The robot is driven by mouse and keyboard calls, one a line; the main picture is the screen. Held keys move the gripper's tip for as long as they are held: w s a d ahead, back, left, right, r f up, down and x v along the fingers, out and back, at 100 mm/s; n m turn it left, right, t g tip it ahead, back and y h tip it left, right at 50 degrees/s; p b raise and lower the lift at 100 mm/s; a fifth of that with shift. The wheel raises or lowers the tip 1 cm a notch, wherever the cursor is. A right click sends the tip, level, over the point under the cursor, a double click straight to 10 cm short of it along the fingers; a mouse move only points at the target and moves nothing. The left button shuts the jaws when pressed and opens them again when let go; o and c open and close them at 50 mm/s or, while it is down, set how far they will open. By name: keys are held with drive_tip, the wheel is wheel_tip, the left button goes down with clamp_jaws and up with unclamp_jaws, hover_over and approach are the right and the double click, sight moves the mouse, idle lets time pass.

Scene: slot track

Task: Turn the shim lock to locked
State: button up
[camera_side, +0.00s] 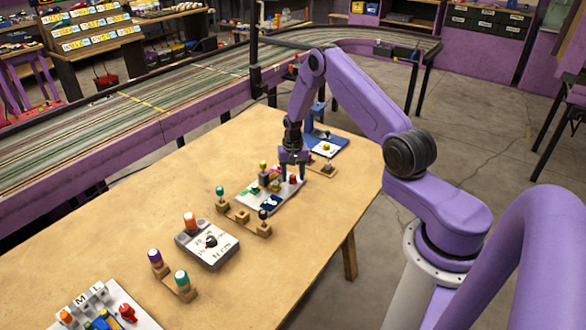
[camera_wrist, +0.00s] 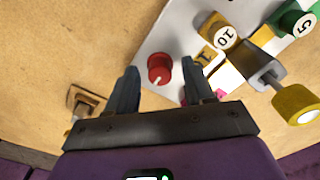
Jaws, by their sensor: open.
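A round red knob (camera_wrist: 158,68) with a pale pointer line stands on a white panel (camera_wrist: 165,35) in the wrist view. I cannot read a label that names it as the shim lock. In the side view the red knob (camera_side: 293,179) sits near the right end of the light panel (camera_side: 289,193), below my gripper. My gripper (camera_side: 293,172) points down over that end of the panel. In the wrist view its two fingers (camera_wrist: 159,82) are apart, with the red knob showing between and just beyond them. Nothing is held.
Beside the knob are a yellow-tipped lever (camera_wrist: 298,103), a white disc marked 10 (camera_wrist: 225,38) and a green part marked 5 (camera_wrist: 300,22). A wooden block (camera_wrist: 85,104) lies left.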

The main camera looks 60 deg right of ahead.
sight(292, 176)
wheel_tip(292, 176, up, 18)
drive_tip(key=shift+f, duration=0.25)
idle(0.3)
drive_tip(key=s+a+r+n, duration=0.3)
drive_tip(key=a, duration=0.5)
drive_tip(key=s+a+r+n, duration=0.3)
drive_tip(key=s+a+n, duration=0.1)
drive_tip(key=a, duration=0.4)
drive_tip(key=s+a+r+n, duration=0.3)
drive_tip(key=a, duration=0.5)
drive_tip(key=s+a+r+n, duration=0.1)
drive_tip(key=s+n, duration=0.5)
drive_tip(key=s, duration=0.6)
drive_tip(key=s+a+n, duration=0.2)
drive_tip(key=s+n, duration=0.3)
drive_tip(key=s, duration=0.7)
drive_tip(key=shift+s+r+n, duration=0.35)
drive_tip(key=shift+r+n, duration=0.05)
